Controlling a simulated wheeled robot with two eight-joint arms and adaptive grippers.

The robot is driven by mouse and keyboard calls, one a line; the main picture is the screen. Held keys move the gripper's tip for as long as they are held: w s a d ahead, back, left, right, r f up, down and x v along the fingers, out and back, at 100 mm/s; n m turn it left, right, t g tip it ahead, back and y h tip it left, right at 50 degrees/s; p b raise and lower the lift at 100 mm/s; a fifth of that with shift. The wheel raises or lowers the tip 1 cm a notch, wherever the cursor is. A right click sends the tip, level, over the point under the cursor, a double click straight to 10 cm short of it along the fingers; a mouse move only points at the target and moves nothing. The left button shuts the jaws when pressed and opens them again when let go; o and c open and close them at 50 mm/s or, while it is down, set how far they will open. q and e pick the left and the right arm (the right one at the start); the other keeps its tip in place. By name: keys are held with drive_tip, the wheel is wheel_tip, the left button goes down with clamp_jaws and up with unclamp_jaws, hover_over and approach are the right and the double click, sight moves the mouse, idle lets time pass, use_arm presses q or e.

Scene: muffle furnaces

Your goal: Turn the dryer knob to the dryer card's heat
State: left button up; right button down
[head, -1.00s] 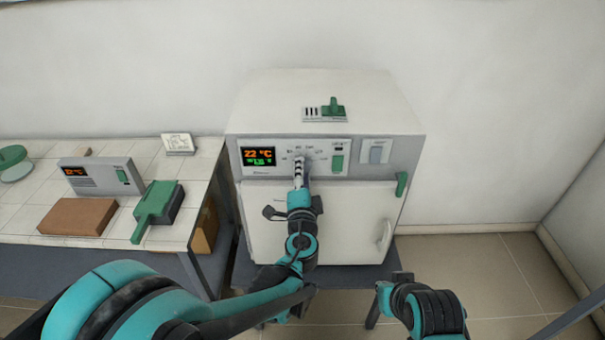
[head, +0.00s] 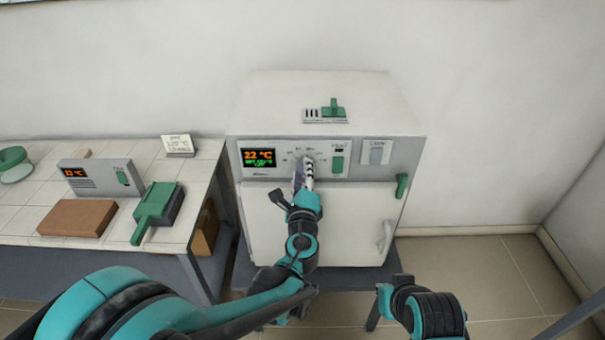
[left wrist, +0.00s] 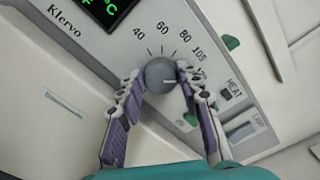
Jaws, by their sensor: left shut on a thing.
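The dryer (head: 320,225) is a white box oven with a grey control panel. Its round grey knob (left wrist: 160,75) shows in the left wrist view, with scale marks 40, 60, 80, 105 and a partly hidden last one around it. My left gripper (left wrist: 161,80) is shut on the knob, one finger on each side; it also shows at the panel in the head view (head: 304,163). The knob's pointer is not clear. The dryer card (head: 178,145) stands on the bench; its small text seems to read 120 °C. My right gripper (head: 395,285) is low at the right, its fingers unclear.
The dryer display (head: 258,157) reads 22 °C. A green HEAT switch (head: 338,163) and a grey lamp switch (head: 376,152) sit right of the knob. The tiled bench at left holds a small controller (head: 100,177), a brown block (head: 78,217) and a green-handled item (head: 157,207).

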use_arm(q)
drive_tip(key=shift+m, duration=0.4)
drive_tip(key=o, duration=1.2)
drive_tip(key=shift+c, duration=0.2)
drive_tip(key=s, duration=1.2)
